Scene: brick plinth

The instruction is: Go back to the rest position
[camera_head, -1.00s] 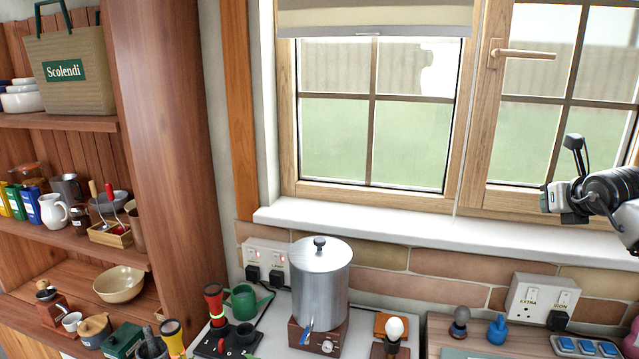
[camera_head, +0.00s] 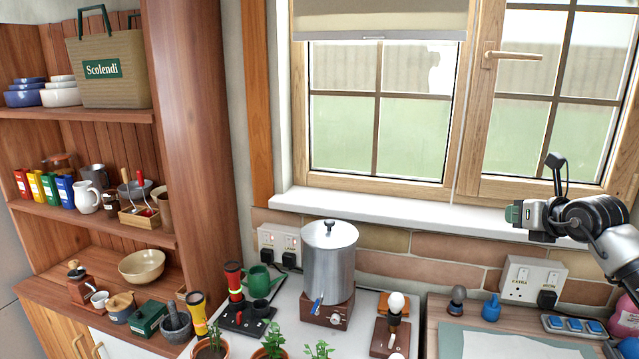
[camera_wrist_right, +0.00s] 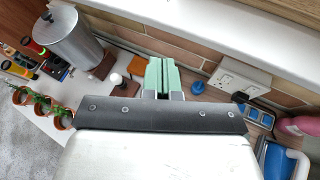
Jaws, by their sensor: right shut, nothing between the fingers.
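My right gripper (camera_head: 515,212) comes in from the right in the head view, in front of the window and just above the sill's front edge. Its green-tipped fingers also show in the right wrist view (camera_wrist_right: 161,75), pressed together with nothing between them. My left gripper is in neither view.
A metal urn (camera_head: 328,268) stands on the white counter, with a lamp bulb (camera_head: 396,303), torches (camera_head: 236,284) and potted plants (camera_head: 272,345) around it. Wall sockets (camera_head: 533,283) and a blue switch strip (camera_head: 575,326) are at right. A wooden shelf unit (camera_head: 190,130) fills the left.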

